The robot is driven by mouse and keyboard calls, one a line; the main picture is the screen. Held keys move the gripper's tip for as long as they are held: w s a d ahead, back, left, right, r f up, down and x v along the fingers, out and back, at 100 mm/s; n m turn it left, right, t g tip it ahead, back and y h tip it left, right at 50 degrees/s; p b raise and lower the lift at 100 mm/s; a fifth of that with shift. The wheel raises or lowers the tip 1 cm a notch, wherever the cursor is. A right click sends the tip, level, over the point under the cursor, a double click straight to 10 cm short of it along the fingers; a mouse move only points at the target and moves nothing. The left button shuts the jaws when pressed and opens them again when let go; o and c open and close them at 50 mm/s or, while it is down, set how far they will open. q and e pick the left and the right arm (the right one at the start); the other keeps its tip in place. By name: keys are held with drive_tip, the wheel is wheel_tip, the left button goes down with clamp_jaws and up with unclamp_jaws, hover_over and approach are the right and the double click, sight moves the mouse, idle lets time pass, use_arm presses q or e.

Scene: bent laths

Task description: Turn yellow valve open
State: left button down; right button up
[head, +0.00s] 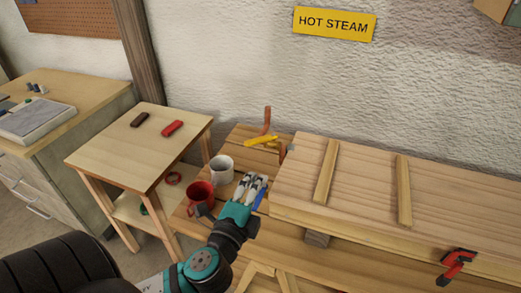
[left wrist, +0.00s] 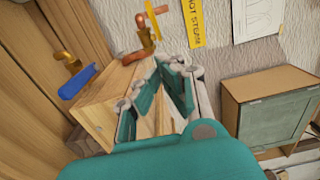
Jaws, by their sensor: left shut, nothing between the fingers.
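The yellow valve (head: 261,141) is a flat yellow lever by an upright copper pipe (head: 267,120), on the wooden bench against the wall. In the left wrist view the yellow lever (left wrist: 153,20) stands out at the top, on a copper fitting (left wrist: 145,45). My left gripper (head: 251,180) is shut and empty, beside the mugs and nearer the front than the yellow lever, apart from it. A blue lever (head: 261,197) lies just right of the gripper, partly hidden by it; it also shows in the left wrist view (left wrist: 77,82). My right gripper is out of view.
A white mug (head: 221,169) and a red mug (head: 200,194) stand close left of my left gripper. A raised plank top (head: 370,180) with two laths is to the right, with a red clamp (head: 457,266). A yellow HOT STEAM sign (head: 334,24) hangs above.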

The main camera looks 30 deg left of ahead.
use_arm(q)
drive_tip(key=p, duration=0.2)
approach(266, 142)
drive_tip(key=w+d, duration=0.2)
drive_tip(key=w, duration=0.1)
drive_tip(key=shift+w+a+p, duration=0.35)
drive_tip(key=shift+w+a, duration=0.1)
drive_tip(key=shift+a, duration=0.35)
drive_tip(key=shift+w+a+p, duration=0.35)
drive_tip(key=shift+w+a, duration=0.15)
drive_tip(key=shift+a, duration=0.35)
drive_tip(key=shift+h, duration=0.3)
